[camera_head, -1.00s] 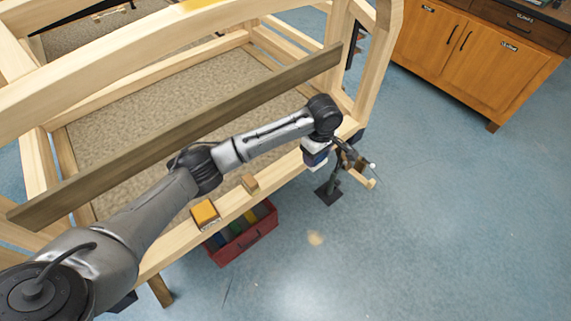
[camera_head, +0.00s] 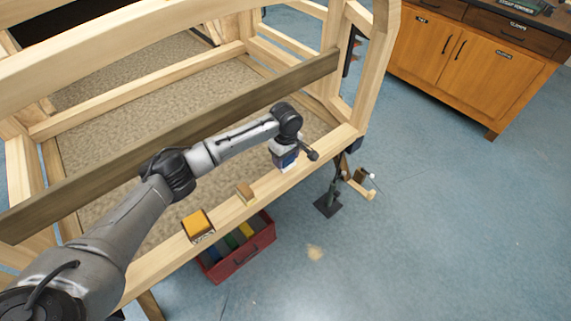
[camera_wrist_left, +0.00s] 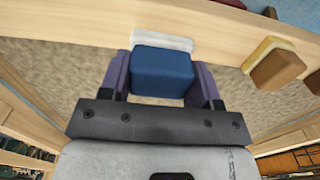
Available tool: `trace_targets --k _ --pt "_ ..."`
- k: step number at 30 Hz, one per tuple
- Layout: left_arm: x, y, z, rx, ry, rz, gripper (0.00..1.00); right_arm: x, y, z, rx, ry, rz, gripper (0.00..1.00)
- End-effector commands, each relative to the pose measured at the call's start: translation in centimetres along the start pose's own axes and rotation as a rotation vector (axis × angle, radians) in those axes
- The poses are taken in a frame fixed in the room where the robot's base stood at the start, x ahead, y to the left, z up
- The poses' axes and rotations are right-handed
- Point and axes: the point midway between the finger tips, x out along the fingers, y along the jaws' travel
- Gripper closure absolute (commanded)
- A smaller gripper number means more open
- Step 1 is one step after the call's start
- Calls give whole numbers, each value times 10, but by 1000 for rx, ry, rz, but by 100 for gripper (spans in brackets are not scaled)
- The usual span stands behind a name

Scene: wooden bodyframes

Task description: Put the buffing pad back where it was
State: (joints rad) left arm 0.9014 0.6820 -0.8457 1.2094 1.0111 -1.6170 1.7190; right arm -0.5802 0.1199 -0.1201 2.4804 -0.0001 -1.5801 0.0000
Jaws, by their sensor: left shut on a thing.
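My left gripper (camera_head: 284,147) is shut on the buffing pad, a blue block with a white pad layer. In the left wrist view the blue block (camera_wrist_left: 161,74) sits between the two purple fingers, with its white layer (camera_wrist_left: 162,42) on the far side. In the head view the buffing pad (camera_head: 286,161) is partly hidden by the wrist and overlaps the pale wooden rail (camera_head: 222,214). I cannot tell whether it touches the rail. My right gripper is not in view.
A small brown block (camera_head: 245,192) and a yellow-orange block (camera_head: 197,225) sit on the rail to the left. A dark plank (camera_head: 120,152) crosses behind the arm.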

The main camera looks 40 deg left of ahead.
Motion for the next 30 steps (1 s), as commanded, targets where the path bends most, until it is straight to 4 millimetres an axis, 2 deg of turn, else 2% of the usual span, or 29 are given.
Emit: trace_targets --k 3,6,19,20,27,30 --pt "20 -1 0 -1 1 -3 65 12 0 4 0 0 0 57" --pt "30 0 0 -1 0 -1 65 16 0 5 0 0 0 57" --pt "32 0 0 -2 0 -1 65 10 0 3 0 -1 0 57" --pt "33 0 0 -2 0 -1 42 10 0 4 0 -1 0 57" --pt "33 0 0 -1 1 -1 19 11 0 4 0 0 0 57" --pt "33 0 0 -1 1 -1 18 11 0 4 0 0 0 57"
